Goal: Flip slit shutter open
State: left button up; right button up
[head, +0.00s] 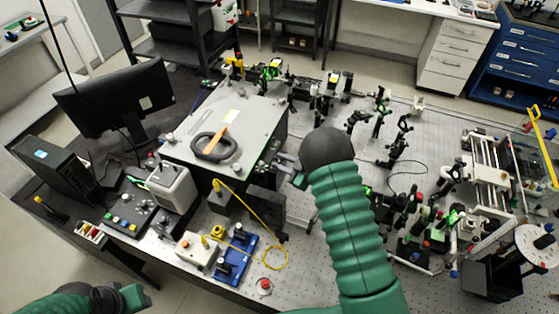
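A large grey box (265,115) stands on the bench, left of centre. On its top lies a black ring (202,153) with an orange strip (213,140) across it, tilted. No part is clearly recognisable as the slit shutter. My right gripper (288,168) is at the box's right side, apart from the orange strip. It is small and partly hidden by the dark wrist, so its opening cannot be made out. My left gripper (135,296) is at the lower left, off the bench's front edge. Its fingers are too unclear to judge.
A black monitor (118,98) and a small grey-white box (172,188) stand left. A yellow cable (253,209) loops in front of the grey box. Optics mounts crowd the perforated bench (425,140) at right. Free floor shows at lower left.

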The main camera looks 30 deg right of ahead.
jog(key=shift+o, duration=0.6)
jog(key=shift+s+d+r, duration=0.1)
jog(key=shift+r, duration=0.05)
jog(key=b+v, duration=0.4)
jog(key=v, duration=1.2)
jog(key=shift+s+d, duration=0.25)
jog(key=shift+s, duration=0.05)
jog(key=shift+w, duration=0.1)
